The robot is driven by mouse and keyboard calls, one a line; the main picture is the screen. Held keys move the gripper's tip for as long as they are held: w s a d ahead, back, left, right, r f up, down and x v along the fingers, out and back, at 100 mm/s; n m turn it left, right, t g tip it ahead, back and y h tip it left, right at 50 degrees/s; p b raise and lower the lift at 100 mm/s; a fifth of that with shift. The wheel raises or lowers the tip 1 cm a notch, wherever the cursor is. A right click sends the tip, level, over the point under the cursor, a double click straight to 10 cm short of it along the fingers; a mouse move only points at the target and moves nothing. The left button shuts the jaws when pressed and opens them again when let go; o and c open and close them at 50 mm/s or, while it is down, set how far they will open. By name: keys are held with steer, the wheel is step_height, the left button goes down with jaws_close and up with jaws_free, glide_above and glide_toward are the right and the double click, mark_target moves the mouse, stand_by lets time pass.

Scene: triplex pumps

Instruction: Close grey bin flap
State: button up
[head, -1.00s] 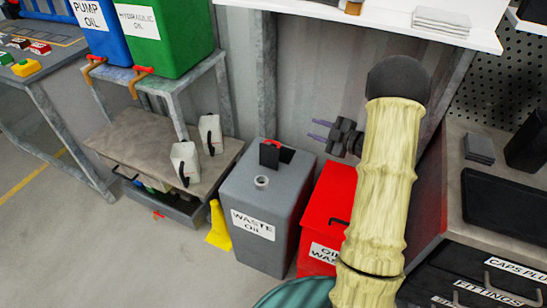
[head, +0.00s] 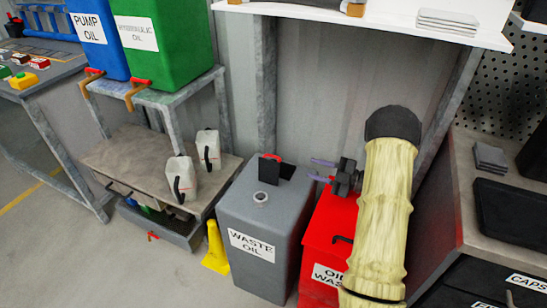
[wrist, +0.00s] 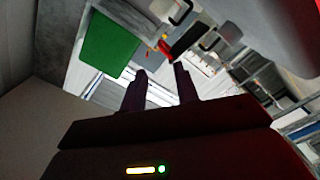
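The grey bin (head: 258,215), labelled WASTE OIL, stands on the floor in the head view. Its black flap (head: 268,170) stands upright on the bin's top, with a red piece at its upper edge and another black piece beside it. A round pale neck shows on the lid in front of it. My gripper (head: 318,170) is right of the flap, apart from it, pointing left above the red bin. In the wrist view my gripper (wrist: 162,78) has its two fingers apart with nothing between them.
A red bin (head: 325,250) stands right of the grey bin, partly hidden by my arm. A yellow object (head: 216,250) is on the floor at left. White jugs (head: 181,178) stand on a low bench behind. A white shelf (head: 400,22) overhangs the bins; a workbench stands right.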

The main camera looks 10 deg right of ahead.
mark_target(280, 158)
steer(key=b+x, duration=0.2)
steer(key=x, duration=1.2)
steer(key=shift+w+a, duration=0.2)
steer(key=shift+a, duration=0.1)
